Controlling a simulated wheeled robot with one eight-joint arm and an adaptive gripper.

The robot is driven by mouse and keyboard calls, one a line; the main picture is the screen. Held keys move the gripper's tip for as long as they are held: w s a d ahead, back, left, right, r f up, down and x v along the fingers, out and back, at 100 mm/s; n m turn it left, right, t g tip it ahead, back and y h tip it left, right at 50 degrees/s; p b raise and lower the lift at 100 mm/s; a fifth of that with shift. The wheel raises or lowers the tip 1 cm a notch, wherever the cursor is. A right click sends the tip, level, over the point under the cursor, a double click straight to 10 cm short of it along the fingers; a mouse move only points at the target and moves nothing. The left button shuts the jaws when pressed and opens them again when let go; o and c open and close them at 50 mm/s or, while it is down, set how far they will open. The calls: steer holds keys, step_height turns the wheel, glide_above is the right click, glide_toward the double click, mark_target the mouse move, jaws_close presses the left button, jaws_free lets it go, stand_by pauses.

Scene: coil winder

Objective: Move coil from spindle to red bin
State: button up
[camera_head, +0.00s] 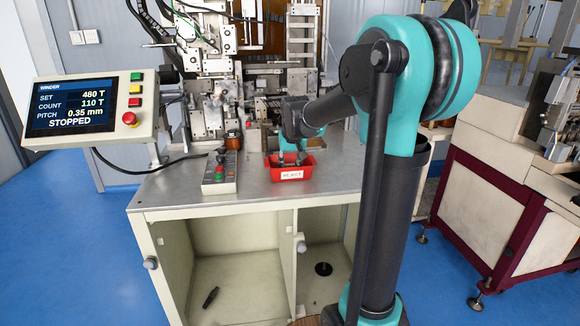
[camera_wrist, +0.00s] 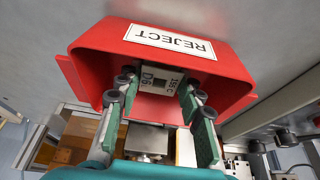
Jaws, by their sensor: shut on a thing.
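The small red bin (camera_head: 290,174), labelled REJECT, stands on the grey bench top. In the wrist view the bin (camera_wrist: 230,72) appears upside down, with its open side around the fingertips. The coil (camera_wrist: 157,76) is a small grey block with a dark square in its face and the marks "D6" and "1S C". My gripper (camera_wrist: 158,82) is shut on it, with one green-padded finger on each side. The coil shows against the bin's inside; I cannot tell whether it touches the bin floor. In the head view my gripper (camera_head: 291,156) is over the bin and the coil cannot be made out.
The winding machine (camera_head: 215,60) stands behind the bin, with a copper-coloured spool (camera_head: 232,140) at its front. A button box (camera_head: 220,172) lies left of the bin. The winder screen (camera_head: 75,105) reads STOPPED. Bench top between bin and front edge is clear.

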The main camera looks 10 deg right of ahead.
steer(key=o, duration=0.9)
steer(key=shift+c, duration=0.2)
steer(key=v, duration=1.2)
steer(key=shift+r, duration=0.1)
